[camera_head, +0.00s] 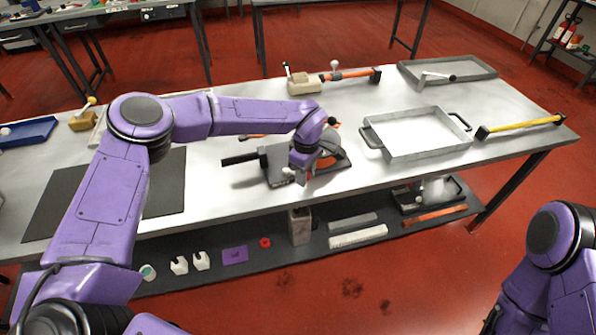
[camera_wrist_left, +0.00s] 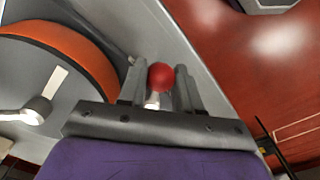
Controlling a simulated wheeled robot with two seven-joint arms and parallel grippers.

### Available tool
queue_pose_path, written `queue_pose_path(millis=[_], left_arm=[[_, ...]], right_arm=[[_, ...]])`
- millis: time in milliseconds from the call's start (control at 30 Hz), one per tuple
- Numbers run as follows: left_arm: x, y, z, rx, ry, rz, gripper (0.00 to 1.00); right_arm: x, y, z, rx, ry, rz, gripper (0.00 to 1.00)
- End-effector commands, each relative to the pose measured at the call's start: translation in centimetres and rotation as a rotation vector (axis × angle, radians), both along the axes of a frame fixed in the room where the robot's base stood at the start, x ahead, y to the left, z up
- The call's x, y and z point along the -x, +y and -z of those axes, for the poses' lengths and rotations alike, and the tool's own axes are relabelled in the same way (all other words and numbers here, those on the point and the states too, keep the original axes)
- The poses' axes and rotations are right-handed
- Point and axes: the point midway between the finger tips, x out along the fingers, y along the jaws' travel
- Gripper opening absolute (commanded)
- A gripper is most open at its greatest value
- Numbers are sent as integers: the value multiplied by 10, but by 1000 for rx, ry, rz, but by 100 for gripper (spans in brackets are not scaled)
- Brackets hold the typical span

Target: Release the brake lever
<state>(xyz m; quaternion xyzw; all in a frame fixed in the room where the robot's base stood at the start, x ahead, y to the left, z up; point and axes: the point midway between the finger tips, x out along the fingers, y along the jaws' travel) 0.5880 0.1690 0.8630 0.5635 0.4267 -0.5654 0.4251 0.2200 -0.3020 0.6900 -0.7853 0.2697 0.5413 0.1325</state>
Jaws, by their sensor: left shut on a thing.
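The brake lever's red ball knob (camera_wrist_left: 161,76) sits between the two fingers of my left gripper (camera_wrist_left: 158,88) in the left wrist view, and the gripper is shut on it. A pale lever stem shows just below the knob. In the head view my left gripper (camera_head: 299,174) is at the front of the device with the orange drum (camera_head: 327,158), and hides the knob. The orange drum also shows in the left wrist view (camera_wrist_left: 85,52). A black handle (camera_head: 240,159) sticks out from the device's left side. My right gripper is out of view.
A grey tray with black handles (camera_head: 417,150) stands right of the device, with a yellow bar (camera_head: 520,127) beyond it. A black mat (camera_head: 165,183) lies to the left. A tan block with an orange handle (camera_head: 304,84) is behind. The lower shelf (camera_head: 275,253) holds small parts.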

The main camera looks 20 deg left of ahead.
Motion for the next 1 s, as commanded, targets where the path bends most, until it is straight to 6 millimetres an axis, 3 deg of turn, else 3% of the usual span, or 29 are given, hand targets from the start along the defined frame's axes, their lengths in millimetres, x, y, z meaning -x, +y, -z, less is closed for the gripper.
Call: queue_pose_path(millis=[600,1000], left_arm=[[11,5,-3,3,-4,182,1],[13,6,-2,3,-4,207,1]], right_arm=[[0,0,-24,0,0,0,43],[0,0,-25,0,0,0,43]])
